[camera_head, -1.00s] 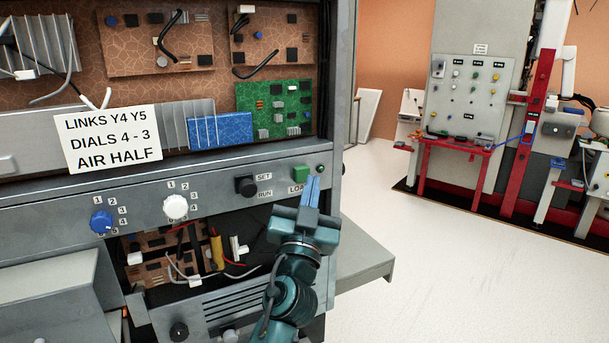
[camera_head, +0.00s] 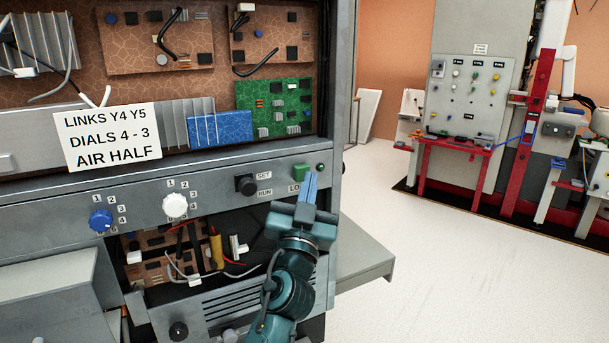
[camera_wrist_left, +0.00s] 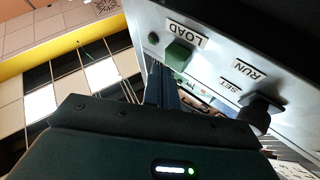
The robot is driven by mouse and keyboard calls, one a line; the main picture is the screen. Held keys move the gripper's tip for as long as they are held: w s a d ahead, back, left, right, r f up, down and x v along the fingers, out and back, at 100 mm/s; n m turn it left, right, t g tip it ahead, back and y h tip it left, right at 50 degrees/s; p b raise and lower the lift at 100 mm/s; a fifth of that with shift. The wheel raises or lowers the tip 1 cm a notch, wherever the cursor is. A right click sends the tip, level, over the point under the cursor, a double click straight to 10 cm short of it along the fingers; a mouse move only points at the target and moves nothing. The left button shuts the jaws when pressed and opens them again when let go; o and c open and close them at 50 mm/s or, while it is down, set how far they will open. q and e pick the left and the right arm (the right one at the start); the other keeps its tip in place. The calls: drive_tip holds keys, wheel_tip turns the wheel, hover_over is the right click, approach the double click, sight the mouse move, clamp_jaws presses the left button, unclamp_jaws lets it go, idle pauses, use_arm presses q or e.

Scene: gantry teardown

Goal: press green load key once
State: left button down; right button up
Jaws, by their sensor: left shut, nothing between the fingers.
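The green load key (camera_head: 300,173) sits at the right end of the grey control panel, above a partly covered LOAD label. It also shows in the left wrist view (camera_wrist_left: 178,54), with the whole LOAD label beside it. My left gripper (camera_head: 310,178) is shut and empty, its blue fingertips pointing up just right of and below the key in the head view. In the wrist view the fingers (camera_wrist_left: 161,75) end close to the key. I cannot tell whether they touch it. My right gripper is not in view.
A black SET/RUN switch (camera_head: 246,185), a white dial (camera_head: 175,205) and a blue dial (camera_head: 101,220) lie left along the panel. A small dark green lamp (camera_head: 321,167) is right of the key. Open wiring (camera_head: 190,255) is below. Clear floor lies right.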

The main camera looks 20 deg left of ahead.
use_arm(q)
drive_tip(key=shift+w+a, duration=0.25)
drive_tip(key=shift+a, duration=0.1)
idle(0.7)
drive_tip(key=shift+d, duration=0.1)
drive_tip(key=shift+s+d+b, duration=0.3)
drive_tip(key=shift+s+d, duration=0.25)
drive_tip(key=shift+s, duration=0.05)
drive_tip(key=shift+s+d, duration=0.1)
